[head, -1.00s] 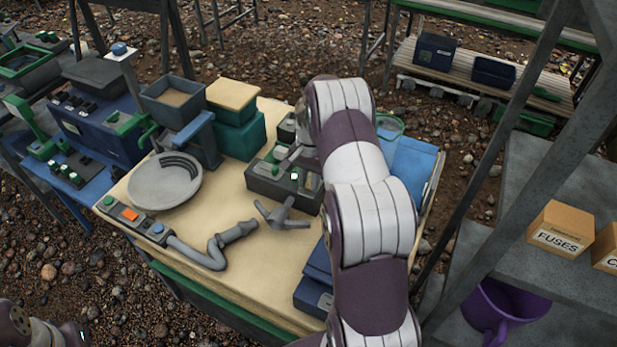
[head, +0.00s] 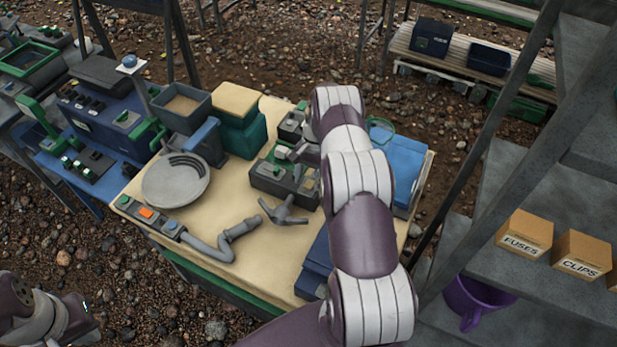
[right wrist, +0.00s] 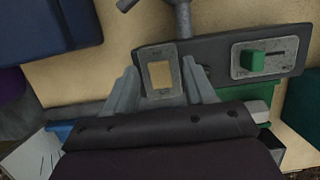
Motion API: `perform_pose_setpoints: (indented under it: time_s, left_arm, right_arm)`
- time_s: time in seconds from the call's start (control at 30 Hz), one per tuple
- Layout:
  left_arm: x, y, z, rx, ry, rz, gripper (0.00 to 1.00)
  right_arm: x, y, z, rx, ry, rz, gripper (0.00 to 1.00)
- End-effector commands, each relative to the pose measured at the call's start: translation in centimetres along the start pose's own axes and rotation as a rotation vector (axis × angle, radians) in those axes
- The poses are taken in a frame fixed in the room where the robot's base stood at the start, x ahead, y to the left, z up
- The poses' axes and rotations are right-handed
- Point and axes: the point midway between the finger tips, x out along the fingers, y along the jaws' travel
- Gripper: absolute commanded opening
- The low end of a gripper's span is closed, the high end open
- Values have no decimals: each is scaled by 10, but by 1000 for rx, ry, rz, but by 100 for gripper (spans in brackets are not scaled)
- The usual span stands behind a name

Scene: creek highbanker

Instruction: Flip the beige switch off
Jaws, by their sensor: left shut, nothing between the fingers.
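The beige switch (right wrist: 160,75) is a pale rocker in a grey frame on a dark control box, seen in the right wrist view. In the head view that box (head: 263,181) stands on the bench, and the switch (head: 308,184) is at its right end. My right gripper (right wrist: 161,84) is open, its two fingers apart on either side of the switch frame. I cannot tell whether they touch it. In the head view my right arm partly covers this gripper. My left gripper (head: 84,318) is shut and empty at the lower left, away from the bench.
A green slide control (right wrist: 256,61) sits on the same box. A grey tap-like handle (head: 283,211), a bent grey pipe (head: 232,240) and a round pan (head: 176,180) lie on the bench (head: 268,262). A shelf with labelled boxes (head: 525,235) stands at right.

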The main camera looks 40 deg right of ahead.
Motion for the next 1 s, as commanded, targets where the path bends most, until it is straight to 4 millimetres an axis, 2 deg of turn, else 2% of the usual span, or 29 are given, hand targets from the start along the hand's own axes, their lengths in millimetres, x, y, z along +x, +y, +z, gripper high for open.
perform_pose_setpoints:
  time_s: [0.23, 0.33, 0.43, 0.5, 0.57, 0.8, 1.0]
  left_arm:
    - [0, 0, 0, 0, 0, 0, 0]
    - [-2, 0, 0, 0, 0, 0, 0]
    - [-6, 0, -1, 0, 0, 0, 0]
    - [-20, 0, -2, 0, 0, 0, 0]
    - [-9, 0, -2, 0, 2, 0, 0]
    - [6, 0, 1, 0, 0, 0, 0]
    - [11, 0, 1, 0, 0, 0, 0]
  right_arm:
    - [1, 1, 1, 1, -4, 2, 53]
    - [-5, 1, 3, 1, -4, 2, 53]
    - [-21, 0, 7, 0, -2, 1, 53]
    - [-43, 0, 13, 0, -1, 1, 53]
    - [-44, 13, 14, 5, -3, 1, 53]
    - [-74, 72, 33, 4, -1, 0, 53]
    - [-93, 105, 44, 3, -2, 1, 53]
